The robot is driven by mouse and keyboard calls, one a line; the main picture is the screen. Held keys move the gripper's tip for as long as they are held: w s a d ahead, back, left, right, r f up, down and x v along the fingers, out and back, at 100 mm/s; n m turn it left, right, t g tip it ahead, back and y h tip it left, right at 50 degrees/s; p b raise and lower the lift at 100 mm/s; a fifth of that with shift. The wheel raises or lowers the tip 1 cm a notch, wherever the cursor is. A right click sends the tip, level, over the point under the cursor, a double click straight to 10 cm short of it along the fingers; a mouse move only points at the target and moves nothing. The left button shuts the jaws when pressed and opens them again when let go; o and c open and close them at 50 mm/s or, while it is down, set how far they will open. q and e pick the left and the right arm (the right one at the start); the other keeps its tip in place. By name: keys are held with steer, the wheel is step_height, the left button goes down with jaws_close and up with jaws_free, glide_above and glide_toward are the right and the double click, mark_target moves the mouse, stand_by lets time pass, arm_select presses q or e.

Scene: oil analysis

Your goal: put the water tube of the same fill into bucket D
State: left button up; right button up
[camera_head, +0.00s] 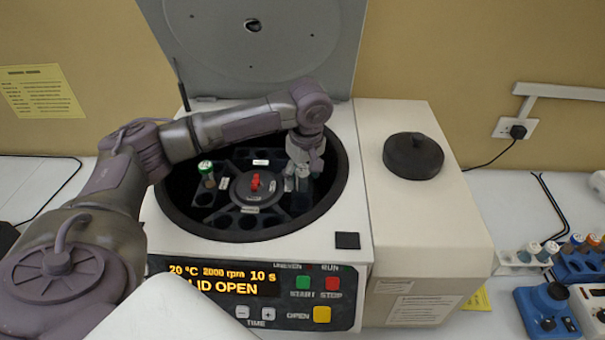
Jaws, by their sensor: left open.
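The open centrifuge (362,220) has a dark bowl with a rotor (256,190) that has a red knob at its centre. One tube with a green cap (206,168) stands upright in a bucket at the rotor's left. My left gripper (300,178) is open and points down over the right side of the rotor. Something pale is close to its fingertips, but I cannot tell whether it is a tube. The gripper and wrist hide part of the right bucket. Small labels lie on the rotor, but their letters are too small to read. My right gripper is not in view.
The raised lid (255,50) stands behind the bowl. A display (220,282) reads LID OPEN. A black round cap (412,156) sits on the white housing at right. A white rack (508,262) and a blue rack (572,272) hold capped tubes near a blue device (546,312).

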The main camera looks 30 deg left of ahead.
arm_select(q)
steer(key=r, duration=0.4)
steer(key=d+r, duration=0.1)
steer(key=r, duration=0.7)
steer(key=shift+s+d, duration=0.15)
steer(key=shift+s, duration=0.1)
steer(key=shift+f, duration=0.1)
